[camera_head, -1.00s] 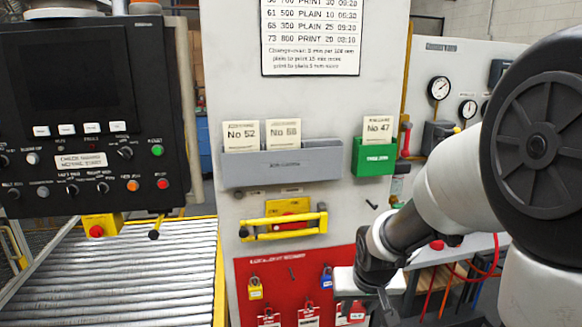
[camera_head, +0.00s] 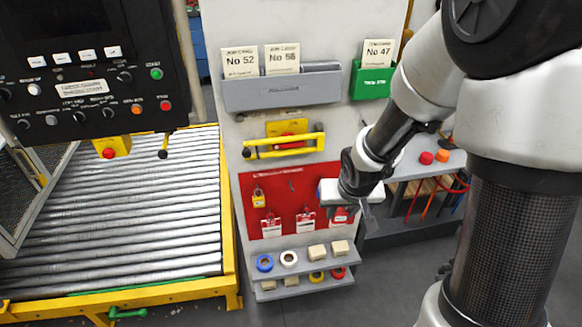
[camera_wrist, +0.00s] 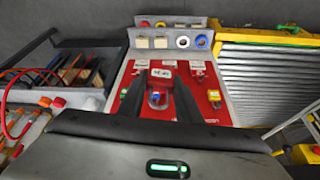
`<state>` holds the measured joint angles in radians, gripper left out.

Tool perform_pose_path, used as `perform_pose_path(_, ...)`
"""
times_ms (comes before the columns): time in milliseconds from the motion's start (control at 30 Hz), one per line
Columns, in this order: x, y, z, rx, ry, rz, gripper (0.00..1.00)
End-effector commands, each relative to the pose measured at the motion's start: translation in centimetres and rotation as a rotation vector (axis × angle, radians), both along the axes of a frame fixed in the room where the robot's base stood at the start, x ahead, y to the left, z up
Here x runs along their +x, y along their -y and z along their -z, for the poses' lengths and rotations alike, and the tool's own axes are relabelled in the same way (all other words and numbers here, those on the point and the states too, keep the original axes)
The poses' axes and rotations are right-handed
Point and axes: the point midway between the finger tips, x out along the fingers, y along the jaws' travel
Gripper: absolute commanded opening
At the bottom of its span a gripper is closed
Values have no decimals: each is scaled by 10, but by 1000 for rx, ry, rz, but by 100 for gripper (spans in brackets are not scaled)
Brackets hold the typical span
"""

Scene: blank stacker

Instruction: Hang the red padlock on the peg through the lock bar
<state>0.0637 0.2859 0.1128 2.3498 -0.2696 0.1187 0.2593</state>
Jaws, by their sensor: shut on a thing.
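My gripper (camera_wrist: 159,79) is in front of the red lockout board (camera_head: 265,215), with its dark fingers on either side of a red padlock (camera_wrist: 160,83). The padlock has a white label; its grey shackle shows below the label in the inverted wrist view. In the head view my gripper (camera_head: 366,207) is at the board's right side and the held padlock cannot be made out. The yellow lock bar (camera_head: 285,147) runs across the panel above the board, over a yellow plate with a red part. Its peg is too small to tell.
A yellow padlock (camera_head: 258,197) hangs at the board's left; a blue one (camera_wrist: 155,97) and a green one (camera_wrist: 124,92) show in the wrist view. A bare hook (camera_head: 291,185) is beside the yellow padlock. The grey pocket (camera_head: 282,92) is above the bar; shelves (camera_head: 300,265) are below.

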Motion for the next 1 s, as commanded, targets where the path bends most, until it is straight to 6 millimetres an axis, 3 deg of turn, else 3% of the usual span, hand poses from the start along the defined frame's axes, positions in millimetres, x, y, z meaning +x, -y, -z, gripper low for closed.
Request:
perform_pose_path(33, 4, -9, 32, 1, 1, -19, 7)
perform_pose_path(100, 11, -20, 53, -1, 1, -43, 7)
perform_pose_path(400, 30, -64, 123, 0, 2, -136, 7)
perform_pose_path(600, 35, -79, 139, 1, 1, -166, 7)
perform_pose_path(1000, 36, -82, 139, 1, 0, -170, 7)
